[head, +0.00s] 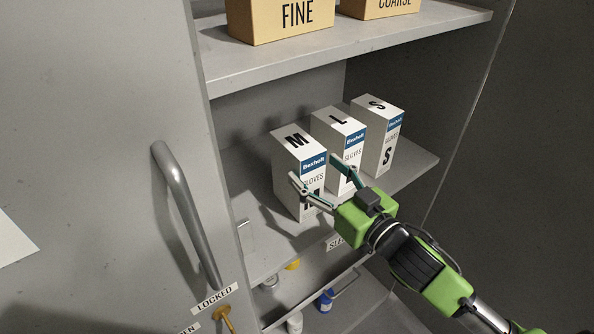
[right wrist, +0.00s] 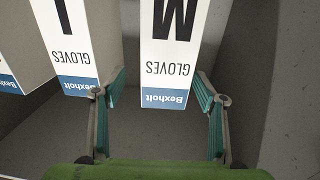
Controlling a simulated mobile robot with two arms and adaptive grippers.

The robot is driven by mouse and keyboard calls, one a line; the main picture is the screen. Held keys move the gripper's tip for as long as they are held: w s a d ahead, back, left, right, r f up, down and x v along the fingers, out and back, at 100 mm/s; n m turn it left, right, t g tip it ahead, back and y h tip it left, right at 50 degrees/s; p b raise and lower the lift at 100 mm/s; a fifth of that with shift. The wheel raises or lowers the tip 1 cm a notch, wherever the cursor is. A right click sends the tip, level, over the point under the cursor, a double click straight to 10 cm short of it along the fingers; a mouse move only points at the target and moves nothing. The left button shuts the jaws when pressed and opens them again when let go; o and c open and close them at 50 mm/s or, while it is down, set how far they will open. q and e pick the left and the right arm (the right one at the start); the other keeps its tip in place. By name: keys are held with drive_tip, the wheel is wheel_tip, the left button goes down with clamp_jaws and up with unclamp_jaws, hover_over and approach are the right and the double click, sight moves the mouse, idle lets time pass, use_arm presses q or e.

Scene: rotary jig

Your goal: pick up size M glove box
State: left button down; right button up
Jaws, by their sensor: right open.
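The size M glove box (head: 299,153) is a white upright box with a blue Bexholt band, leftmost of three on the middle shelf in the head view. In the right wrist view the M box (right wrist: 169,68) stands between the two fingers. My right gripper (head: 322,178) is open in front of the M box, one finger to each side of its front, with no visible contact; it also shows in the right wrist view (right wrist: 159,112). The fingers partly hide the box's lower front letter. My left gripper is not in view.
The L box (head: 340,122) stands close to the right of the M box, and the S box (head: 378,108) farther right. Boxes marked FINE (head: 290,18) and COARSE (head: 380,6) sit on the shelf above. A door handle (head: 185,212) juts out at left.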

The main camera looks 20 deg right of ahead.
sight(293, 149)
drive_tip(key=shift+x, duration=0.85)
drive_tip(key=shift+w+a+r+p, duration=0.15)
drive_tip(key=shift+w+r+p, duration=0.05)
drive_tip(key=shift+p, duration=0.1)
drive_tip(key=x, duration=0.1)
drive_tip(key=p+x, duration=0.1)
drive_tip(key=x, duration=0.2)
drive_tip(key=shift+s+a+r+p, duration=0.1)
drive_tip(key=shift+a+r+p, duration=0.2)
drive_tip(key=shift+a+p, duration=0.05)
drive_tip(key=shift+w+a+f, duration=0.1)
drive_tip(key=shift+w+f, duration=0.05)
drive_tip(key=shift+w, duration=0.1)
clamp_jaws()
